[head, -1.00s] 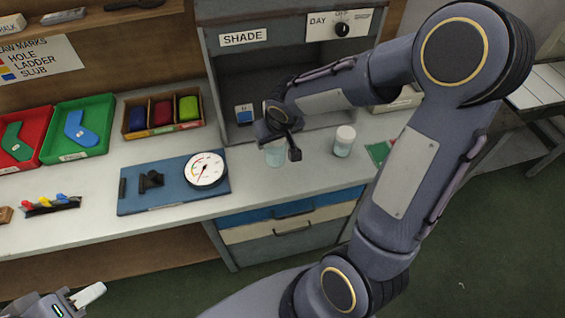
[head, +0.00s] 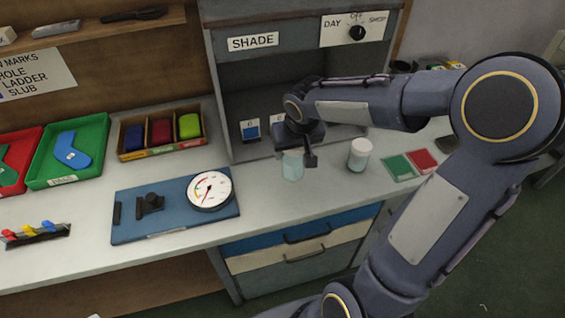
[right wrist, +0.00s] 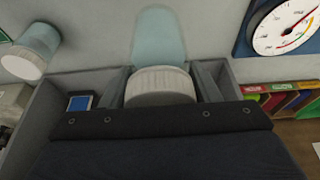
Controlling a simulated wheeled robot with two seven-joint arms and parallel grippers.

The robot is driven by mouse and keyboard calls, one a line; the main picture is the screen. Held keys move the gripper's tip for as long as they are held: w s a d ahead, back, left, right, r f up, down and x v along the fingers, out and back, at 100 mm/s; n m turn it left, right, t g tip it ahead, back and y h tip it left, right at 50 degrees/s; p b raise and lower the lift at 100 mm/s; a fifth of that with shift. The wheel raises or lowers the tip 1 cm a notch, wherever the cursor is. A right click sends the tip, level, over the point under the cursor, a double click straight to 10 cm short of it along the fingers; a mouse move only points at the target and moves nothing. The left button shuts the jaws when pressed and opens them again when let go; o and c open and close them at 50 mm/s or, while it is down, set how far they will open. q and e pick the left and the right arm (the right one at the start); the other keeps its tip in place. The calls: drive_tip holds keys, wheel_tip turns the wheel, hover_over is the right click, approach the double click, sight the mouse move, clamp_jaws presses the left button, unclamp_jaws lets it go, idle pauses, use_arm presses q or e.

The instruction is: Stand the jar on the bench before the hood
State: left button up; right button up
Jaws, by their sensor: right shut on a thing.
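A pale blue-green jar (head: 292,167) is between the fingers of my right gripper (head: 297,152), over the bench (head: 265,205) in front of the hood's opening. In the right wrist view my right gripper (right wrist: 162,92) is shut on the jar's white ribbed lid (right wrist: 160,84), and the jar's body (right wrist: 158,35) extends beyond the fingers. The jar looks upright; I cannot tell whether its base touches the bench. The grey hood (head: 225,95) bears a SHADE sign. My left gripper is out of view.
A second white-lidded jar (head: 360,154) stands close to the right. Green (head: 398,167) and red (head: 422,160) cards lie beyond it. A blue board with a dial gauge (head: 210,190) lies left. Small blue-marked cards (head: 250,130) stand inside the hood.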

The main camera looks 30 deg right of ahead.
drive_tip(key=shift+w+a+f, duration=0.25)
drive_tip(key=shift+w+f, duration=0.25)
drive_tip(key=shift+f, duration=0.65)
drive_tip(key=shift+w+a+f, duration=0.3)
drive_tip(key=shift+w+f, duration=0.15)
drive_tip(key=shift+f, duration=0.75)
drive_tip(key=shift+w+a+f, duration=0.25)
drive_tip(key=shift+w+f, duration=0.25)
drive_tip(key=shift+f, duration=0.65)
drive_tip(key=shift+f+b, duration=0.1)
drive_tip(key=shift+b, duration=0.25)
drive_tip(key=shift+f, duration=0.15)
drive_tip(key=o, duration=1.3)
